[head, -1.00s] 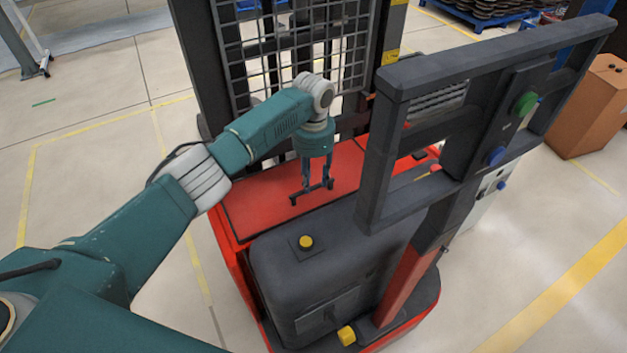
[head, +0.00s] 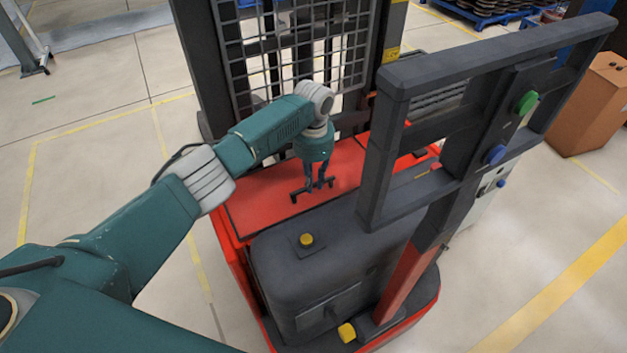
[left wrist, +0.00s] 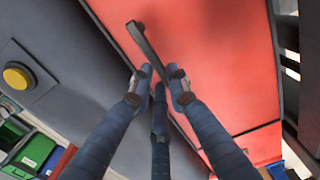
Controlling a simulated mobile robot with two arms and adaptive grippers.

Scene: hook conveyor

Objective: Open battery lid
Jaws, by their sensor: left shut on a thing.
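The red battery lid (head: 258,208) lies flat on the truck's body in the head view, and its red surface also fills much of the left wrist view (left wrist: 215,60). A black bar handle (head: 297,197) sits on the lid; in the left wrist view the handle (left wrist: 146,42) runs between the fingers. My left gripper (head: 316,184) comes down from above and is shut on the handle; its fingertips also show in the left wrist view (left wrist: 158,80). The fingers hide part of the handle. My right gripper is not in view.
A dark grey cover with a yellow button (head: 306,240) adjoins the lid in front. A dark frame (head: 480,60) with green and blue buttons rises close on the right. A wire mesh guard (head: 295,50) stands behind the lid. Open floor lies to the left.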

